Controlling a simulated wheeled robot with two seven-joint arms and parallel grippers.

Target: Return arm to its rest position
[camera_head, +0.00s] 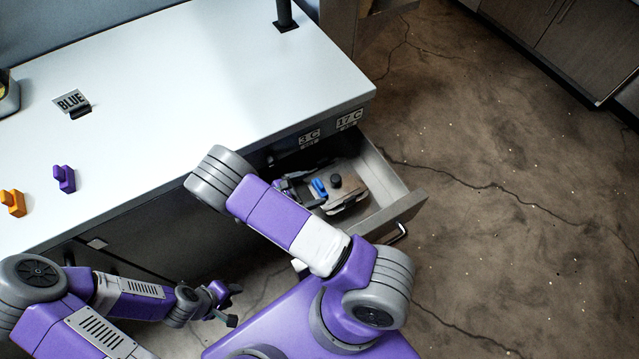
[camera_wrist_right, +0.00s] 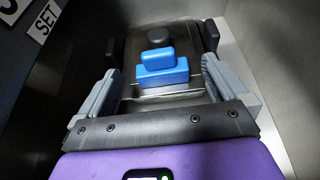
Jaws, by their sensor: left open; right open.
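My left gripper (camera_head: 222,302) is open and empty, low in front of the counter in the head view. My right arm arches over to the open drawer (camera_head: 408,207). My right gripper (camera_wrist_right: 158,76) is open in the drawer. In the right wrist view its grey fingers stand apart on either side of a blue block (camera_wrist_right: 162,75). I see no finger closed on the block. The block also shows in the head view (camera_head: 319,187). It rests on a brown lidded item with a black round knob (camera_wrist_right: 159,37). My right arm partly hides the gripper in the head view.
Drawer walls close in around my right gripper. The brown floor (camera_head: 510,190) right of the drawer is clear.

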